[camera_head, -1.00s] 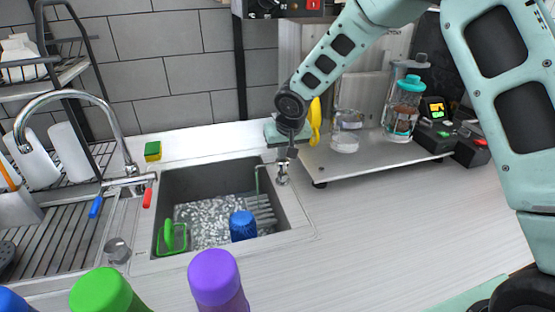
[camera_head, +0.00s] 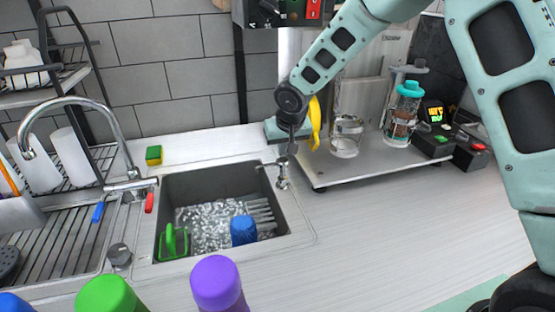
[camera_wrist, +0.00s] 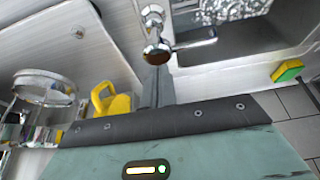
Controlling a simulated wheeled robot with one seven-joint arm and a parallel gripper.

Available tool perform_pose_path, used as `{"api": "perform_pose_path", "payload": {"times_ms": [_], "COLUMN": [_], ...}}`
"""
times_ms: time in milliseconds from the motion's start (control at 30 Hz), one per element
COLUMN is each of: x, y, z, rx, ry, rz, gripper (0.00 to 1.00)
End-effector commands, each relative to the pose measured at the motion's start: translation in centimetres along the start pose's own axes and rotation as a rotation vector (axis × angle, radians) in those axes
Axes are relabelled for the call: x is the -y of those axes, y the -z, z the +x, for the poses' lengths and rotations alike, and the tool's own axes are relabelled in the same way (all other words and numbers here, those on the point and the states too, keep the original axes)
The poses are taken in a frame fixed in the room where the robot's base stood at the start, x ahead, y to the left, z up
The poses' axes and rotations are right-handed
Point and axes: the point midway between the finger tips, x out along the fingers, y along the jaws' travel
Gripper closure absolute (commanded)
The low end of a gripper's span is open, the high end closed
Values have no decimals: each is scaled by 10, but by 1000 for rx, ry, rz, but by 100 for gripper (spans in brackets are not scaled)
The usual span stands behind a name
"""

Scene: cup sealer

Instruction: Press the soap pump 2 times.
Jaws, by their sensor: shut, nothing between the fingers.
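The soap pump (camera_head: 282,182) is a small chrome dispenser on the counter at the sink's right rim. Its spout reaches left over the sink. In the wrist view the pump's spout (camera_wrist: 196,43) points right, and its round head shows a brownish reflection. My gripper (camera_head: 291,150) is shut and empty, pointing down just above and behind the pump head. In the wrist view the shut fingers (camera_wrist: 157,88) end close to the pump head. I cannot tell whether they touch it.
The sink (camera_head: 215,262) holds a blue cup (camera_head: 243,230) and a green item (camera_head: 172,242). A metal platform (camera_head: 370,165) with jars stands right of my gripper, with a yellow object (camera_head: 315,123) at its left end. Coloured bottle tops line the front. The counter right of the sink is clear.

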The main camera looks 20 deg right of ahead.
Motion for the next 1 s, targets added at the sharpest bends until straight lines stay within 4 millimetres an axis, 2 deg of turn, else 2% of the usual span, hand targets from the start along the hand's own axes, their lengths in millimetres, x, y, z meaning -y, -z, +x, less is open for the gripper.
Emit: {"api": "perform_pose_path", "payload": {"times_ms": [533,1000], "x": [0,0], "y": [0,-7], "z": [1,17], "rx": [-2,-2], "ry": [1,1], "rz": [0,-1], "gripper": [100,100]}}
